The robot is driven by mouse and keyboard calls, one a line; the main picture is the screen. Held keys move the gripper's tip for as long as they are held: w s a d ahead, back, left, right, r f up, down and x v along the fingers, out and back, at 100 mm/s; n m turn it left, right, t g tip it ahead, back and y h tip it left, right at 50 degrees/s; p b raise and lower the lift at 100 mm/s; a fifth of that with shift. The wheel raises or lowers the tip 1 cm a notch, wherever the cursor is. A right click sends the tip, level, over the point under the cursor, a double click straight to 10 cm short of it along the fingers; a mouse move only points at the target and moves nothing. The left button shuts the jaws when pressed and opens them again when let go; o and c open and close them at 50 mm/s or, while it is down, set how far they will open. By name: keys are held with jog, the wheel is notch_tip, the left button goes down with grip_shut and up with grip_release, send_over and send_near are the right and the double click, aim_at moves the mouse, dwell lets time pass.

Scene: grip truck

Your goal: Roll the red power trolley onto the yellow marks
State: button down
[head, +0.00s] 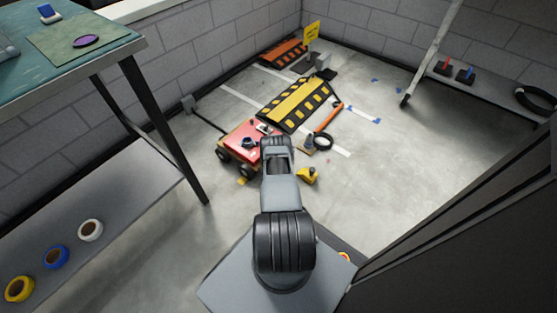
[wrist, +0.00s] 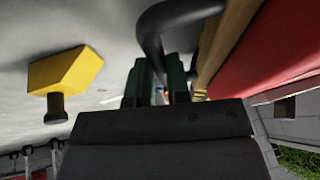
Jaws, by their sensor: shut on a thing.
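The red power trolley (head: 240,139) stands on the floor left of my arm in the head view, with black wheels and small items on top. In the wrist view its red side (wrist: 285,45) fills the upper right. My gripper (wrist: 160,82) is shut on the trolley's black handle (wrist: 152,30), which curves in front of the fingers. In the head view my arm hides the fingers and the trolley's right end. A small yellow mark (head: 241,181) shows on the floor beside the trolley's near wheels; other yellow marks I cannot make out.
A yellow wedge (head: 307,175) lies right of my arm, also in the wrist view (wrist: 68,70). A black-and-yellow ramp (head: 299,103) lies behind the trolley.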

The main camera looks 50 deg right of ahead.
jog(key=c, duration=1.1)
grip_release()
jog(key=shift+r, duration=0.1)
jog(key=p+v, duration=1.3)
jog(key=p, duration=0.7)
jog(key=shift+r+p, duration=0.3)
jog(key=shift+p, duration=0.05)
jog(key=shift+a, duration=0.1)
